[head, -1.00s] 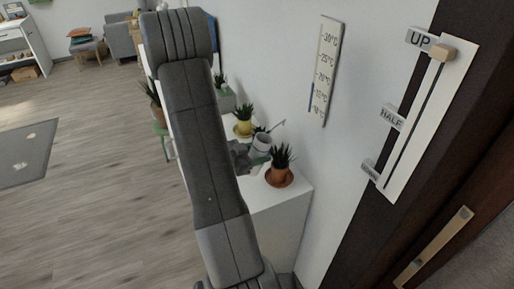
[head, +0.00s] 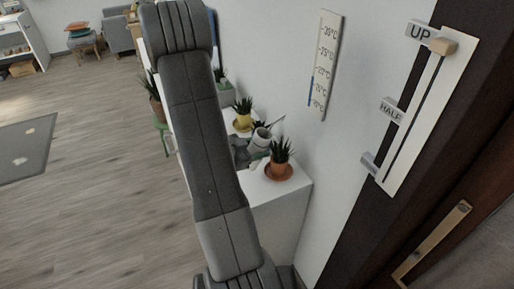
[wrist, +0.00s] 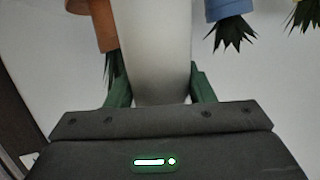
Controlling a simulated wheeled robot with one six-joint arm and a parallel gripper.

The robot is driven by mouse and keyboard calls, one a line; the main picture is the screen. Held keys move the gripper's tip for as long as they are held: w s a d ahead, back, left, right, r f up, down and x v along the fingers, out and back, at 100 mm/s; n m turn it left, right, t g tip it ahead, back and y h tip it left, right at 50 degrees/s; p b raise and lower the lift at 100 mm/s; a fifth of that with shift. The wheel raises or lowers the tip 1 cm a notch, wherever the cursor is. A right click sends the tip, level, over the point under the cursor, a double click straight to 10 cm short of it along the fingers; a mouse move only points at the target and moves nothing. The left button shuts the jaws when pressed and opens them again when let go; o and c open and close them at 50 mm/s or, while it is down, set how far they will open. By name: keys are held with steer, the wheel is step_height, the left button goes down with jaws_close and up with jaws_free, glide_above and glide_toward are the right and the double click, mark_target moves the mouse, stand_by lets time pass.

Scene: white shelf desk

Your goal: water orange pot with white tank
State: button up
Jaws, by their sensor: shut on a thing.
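The white tank (head: 261,139) is a small can with a thin spout, held above the white desk just behind the orange pot. It looks tilted in the head view. The orange pot (head: 278,171) holds a spiky plant and stands on a saucer at the desk's near end. My gripper (wrist: 160,86) has green fingers on both sides of the white tank (wrist: 155,45) and is shut on it. The orange pot (wrist: 105,27) shows left of the tank in the wrist view. My arm hides part of the desk; I cannot see any water.
A yellow pot (head: 242,123) stands farther back on the white desk (head: 262,196). A blue pot (wrist: 224,8) shows in the wrist view. The wall with a thermometer (head: 326,66) rises close on the right. Open floor lies left.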

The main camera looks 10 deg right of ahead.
steer(key=shift+a+f+y, duration=0.1)
steer(key=shift+f+y, duration=0.2)
steer(key=shift+f, duration=0.1)
stand_by(0.5)
steer(key=shift+r+p, duration=0.25)
steer(key=shift+p, duration=0.2)
steer(key=shift+d+r+m+y+p, duration=0.2)
steer(key=shift+d+m+y+p, duration=0.1)
steer(key=shift+d+r, duration=0.1)
steer(key=shift+r, duration=0.05)
stand_by(0.4)
steer(key=shift+d+r+p, duration=0.15)
steer(key=shift+r+p, duration=0.05)
steer(key=shift+p, duration=0.35)
steer(key=shift+s+d+r+y+p, duration=0.1)
steer(key=shift+d+r+y+p, duration=0.25)
steer(key=shift+p, duration=0.2)
steer(key=shift+a+f+m+y, duration=0.35)
steer(key=shift+f+y, duration=0.2)
steer(key=shift+f, duration=0.2)
stand_by(1.2)
steer(key=shift+a+f+m+y+p, duration=0.1)
steer(key=shift+f+m+y+p, duration=0.25)
steer(key=shift+f+y+p, duration=0.25)
stand_by(1.1)
steer(key=shift+a+g+y+p, duration=0.1)
steer(key=shift+g+y+p, duration=0.2)
steer(key=shift+y+p, duration=0.1)
stand_by(0.6)
